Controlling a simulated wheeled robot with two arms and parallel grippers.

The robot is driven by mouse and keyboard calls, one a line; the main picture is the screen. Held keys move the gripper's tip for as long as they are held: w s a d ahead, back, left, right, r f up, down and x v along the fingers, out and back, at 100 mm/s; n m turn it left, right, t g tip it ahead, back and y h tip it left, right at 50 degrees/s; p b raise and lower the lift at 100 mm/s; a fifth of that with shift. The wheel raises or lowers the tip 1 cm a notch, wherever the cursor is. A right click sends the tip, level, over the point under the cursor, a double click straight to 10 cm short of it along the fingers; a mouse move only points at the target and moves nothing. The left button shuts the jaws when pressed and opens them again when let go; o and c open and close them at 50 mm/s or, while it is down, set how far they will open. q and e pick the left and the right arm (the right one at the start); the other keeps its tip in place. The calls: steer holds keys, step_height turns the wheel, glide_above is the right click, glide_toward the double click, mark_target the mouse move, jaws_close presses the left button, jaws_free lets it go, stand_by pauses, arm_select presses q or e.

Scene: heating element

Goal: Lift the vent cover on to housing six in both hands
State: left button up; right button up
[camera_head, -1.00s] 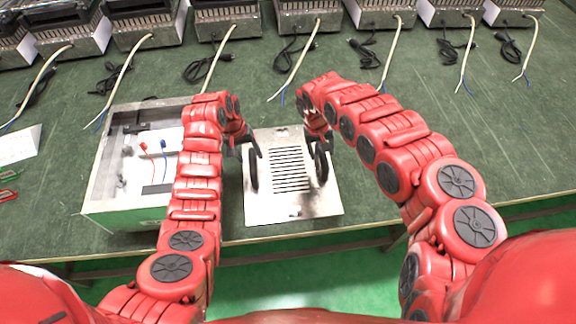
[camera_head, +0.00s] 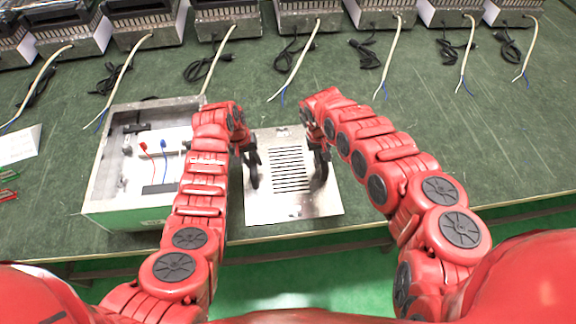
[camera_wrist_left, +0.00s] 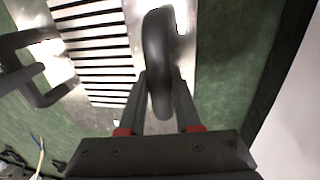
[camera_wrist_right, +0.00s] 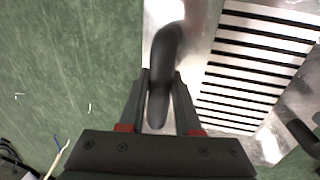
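The vent cover (camera_head: 296,211) is a flat metal plate with a row of dark slots and two black handles. It lies on the bench, right of the open housing (camera_head: 97,184). My left gripper (camera_head: 250,158) is at the left handle (camera_head: 253,178); in the left wrist view its fingers (camera_wrist_left: 160,80) close in on both sides of that handle (camera_wrist_left: 157,40). My right gripper (camera_head: 318,150) is at the right handle (camera_head: 319,177); in the right wrist view its fingers (camera_wrist_right: 161,80) flank the handle (camera_wrist_right: 165,45) closely. No gap shows at either pair of fingertips.
The open housing holds red and blue wires (camera_head: 163,150). A row of finished-looking heater units (camera_head: 300,14) with pale cables and black cords lines the back. A white paper (camera_head: 18,146) lies at the left. The green bench (camera_head: 420,120) is clear on the right.

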arm_select(q)
jaws_close()
arm_select(e)
jaws_close()
stand_by(0.7)
